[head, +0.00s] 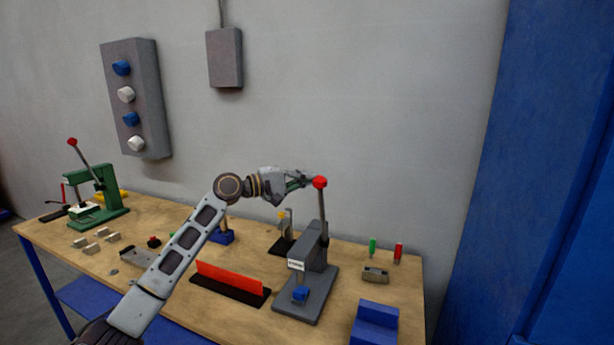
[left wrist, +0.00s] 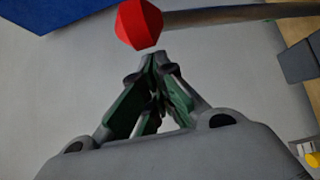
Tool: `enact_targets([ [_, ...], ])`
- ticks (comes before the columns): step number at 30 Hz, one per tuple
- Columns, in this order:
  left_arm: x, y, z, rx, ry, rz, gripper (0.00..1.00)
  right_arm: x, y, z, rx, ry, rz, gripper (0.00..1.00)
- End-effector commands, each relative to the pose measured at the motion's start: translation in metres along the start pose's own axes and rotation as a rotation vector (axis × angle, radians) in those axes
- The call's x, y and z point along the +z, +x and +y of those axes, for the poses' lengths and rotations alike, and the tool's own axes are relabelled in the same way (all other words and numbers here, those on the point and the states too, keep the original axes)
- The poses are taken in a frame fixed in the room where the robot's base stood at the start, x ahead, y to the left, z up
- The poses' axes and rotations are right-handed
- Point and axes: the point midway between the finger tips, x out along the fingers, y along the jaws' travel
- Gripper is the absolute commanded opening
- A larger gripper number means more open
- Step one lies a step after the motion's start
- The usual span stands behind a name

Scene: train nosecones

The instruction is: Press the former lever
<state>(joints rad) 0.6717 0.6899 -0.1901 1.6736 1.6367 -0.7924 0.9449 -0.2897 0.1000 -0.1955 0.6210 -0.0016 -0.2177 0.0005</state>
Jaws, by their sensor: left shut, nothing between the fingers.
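The former (head: 312,252) is a grey press on a grey base plate, on the right half of the bench, with a white label and a blue part low at its front. Its lever (head: 323,212) stands nearly upright and ends in a red knob (head: 320,182). My left gripper (head: 309,178) is shut and empty, its fingertips right beside the knob on the left. In the left wrist view the red knob (left wrist: 139,24) lies just beyond the closed fingertips (left wrist: 152,60); I cannot tell whether they touch. My right gripper is out of view.
A green press (head: 98,195) with a red-knobbed lever stands at the bench's far left. A red strip on a black base (head: 232,280), a blue block (head: 375,322) and green and red upright pieces (head: 398,253) stand around the former. A grey wall rises behind the wooden bench (head: 405,285).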

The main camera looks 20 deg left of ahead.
Motion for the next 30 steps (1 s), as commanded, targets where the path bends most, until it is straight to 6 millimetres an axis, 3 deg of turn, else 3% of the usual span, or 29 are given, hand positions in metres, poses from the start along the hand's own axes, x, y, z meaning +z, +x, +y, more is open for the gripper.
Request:
enact_targets([
  [30, 0.013, 0.002, -0.003, 0.025, 0.022, -0.001, 0.0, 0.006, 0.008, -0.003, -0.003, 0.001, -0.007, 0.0],
])
